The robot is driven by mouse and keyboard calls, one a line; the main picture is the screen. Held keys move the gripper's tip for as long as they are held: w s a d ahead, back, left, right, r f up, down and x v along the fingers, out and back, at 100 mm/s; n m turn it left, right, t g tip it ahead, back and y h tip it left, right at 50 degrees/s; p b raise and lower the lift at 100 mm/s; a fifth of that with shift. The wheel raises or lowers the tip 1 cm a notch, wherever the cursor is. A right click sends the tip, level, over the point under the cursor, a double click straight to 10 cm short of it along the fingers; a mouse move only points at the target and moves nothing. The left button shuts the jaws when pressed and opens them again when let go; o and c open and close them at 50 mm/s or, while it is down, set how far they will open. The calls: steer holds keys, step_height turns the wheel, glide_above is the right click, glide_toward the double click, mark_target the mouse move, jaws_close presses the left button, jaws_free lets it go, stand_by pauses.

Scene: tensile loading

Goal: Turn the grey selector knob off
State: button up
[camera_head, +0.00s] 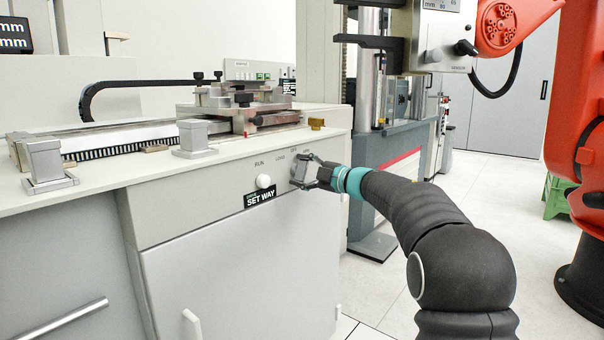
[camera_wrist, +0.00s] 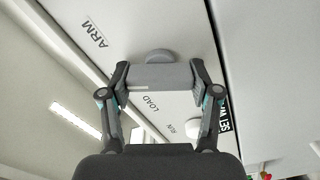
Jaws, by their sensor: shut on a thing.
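The grey selector knob (camera_head: 298,171) is on the front panel of the machine, right of the white round button (camera_head: 263,181). My gripper (camera_head: 307,173) reaches it from the right, partly hiding it. In the wrist view the knob's grey bar (camera_wrist: 161,77) lies between the two fingertips of my gripper (camera_wrist: 160,80), which are shut on its ends. A pale mark shows near the bar's left end. Labels RUN, LOAD and OFF are readable by the knob in the head view; the wrist view shows ARM (camera_wrist: 94,35) and LOAD (camera_wrist: 150,102). The exact setting cannot be told.
A black SET WAY plate (camera_head: 259,197) is below the white button. The bench top (camera_head: 100,178) with metal fixtures lies above the panel. A red robot arm (camera_head: 575,120) stands at right. White floor is open between it and the bench, behind my arm.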

steer(key=shift+f+n+b, duration=0.15)
steer(key=shift+n+b, duration=0.65)
steer(key=shift+n, duration=1.5)
steer(key=o, duration=1.2)
steer(key=shift+c, duration=0.2)
steer(key=v, duration=1.2)
